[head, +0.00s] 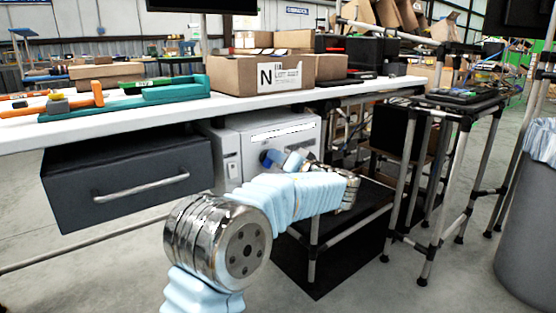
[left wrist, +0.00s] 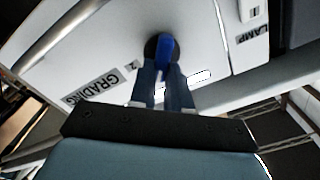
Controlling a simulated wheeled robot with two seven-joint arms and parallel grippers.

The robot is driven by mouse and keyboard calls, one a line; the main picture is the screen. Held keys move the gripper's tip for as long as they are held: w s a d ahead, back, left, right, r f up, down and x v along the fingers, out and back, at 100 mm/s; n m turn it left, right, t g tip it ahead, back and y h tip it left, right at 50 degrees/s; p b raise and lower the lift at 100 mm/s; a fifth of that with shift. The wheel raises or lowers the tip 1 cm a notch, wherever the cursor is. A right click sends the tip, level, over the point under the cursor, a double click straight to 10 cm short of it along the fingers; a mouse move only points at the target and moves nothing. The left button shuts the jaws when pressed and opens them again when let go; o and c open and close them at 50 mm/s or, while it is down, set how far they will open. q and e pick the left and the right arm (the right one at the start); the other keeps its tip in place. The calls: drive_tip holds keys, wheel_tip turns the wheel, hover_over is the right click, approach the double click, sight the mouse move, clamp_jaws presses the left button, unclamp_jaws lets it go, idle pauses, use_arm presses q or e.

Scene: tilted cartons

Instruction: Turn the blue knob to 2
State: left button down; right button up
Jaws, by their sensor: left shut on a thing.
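The blue knob (left wrist: 166,48) sits on a dark round base on the front of a white cabinet (left wrist: 110,45). In the left wrist view it runs nearly straight up the picture, between the tips of my left gripper (left wrist: 165,72). The gripper is shut on it. A small "2" mark (left wrist: 131,66) shows to the left of the knob, near a "GRADING" label (left wrist: 90,86). In the head view my left gripper (head: 281,159) reaches the cabinet front (head: 255,132) under the table, and the knob (head: 267,158) is partly hidden. My right gripper is not in view.
A dark drawer (head: 125,165) hangs left of the cabinet under the white table (head: 150,112). A carton (head: 260,77) and a teal tray (head: 170,94) stand on top. A tubular cart (head: 440,150) and a grey bin (head: 530,220) are at the right.

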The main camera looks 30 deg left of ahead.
use_arm(q)
drive_tip(key=m+p, duration=0.1)
drive_tip(key=m, duration=0.2)
drive_tip(key=m+p, duration=0.1)
drive_tip(key=m, duration=0.2)
drive_tip(key=f+m+p, duration=0.1)
drive_tip(key=m, duration=0.3)
drive_tip(key=shift+w+d+p, duration=0.15)
drive_tip(key=shift+w+p, duration=0.05)
drive_tip(key=shift+p, duration=0.2)
drive_tip(key=c, duration=1.1)
unclamp_jaws()
